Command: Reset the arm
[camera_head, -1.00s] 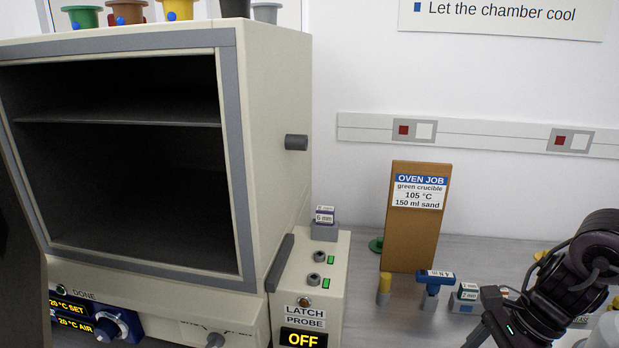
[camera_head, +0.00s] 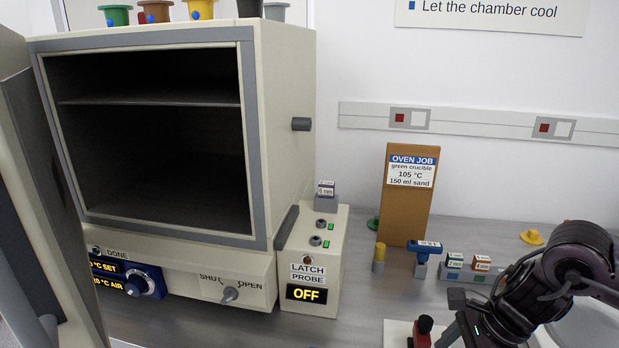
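My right arm comes in from the right edge, dark and bent downward. Its gripper (camera_head: 458,335) is at the bottom edge, above the front right of the bench and partly cut off. Its fingertips do not show clearly, and I see nothing held in it. My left gripper is out of view. The oven chamber (camera_head: 150,140) stands at the left with its door (camera_head: 45,200) swung open to the left. The inside is dark, with one shelf (camera_head: 150,99) and nothing visible on it.
A latch and probe box (camera_head: 318,255) reading OFF stands beside the oven. An OVEN JOB board (camera_head: 407,220), a blue-handled tool (camera_head: 424,250) and small labelled blocks (camera_head: 468,264) stand behind my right arm. Colored crucibles (camera_head: 155,12) line the oven top.

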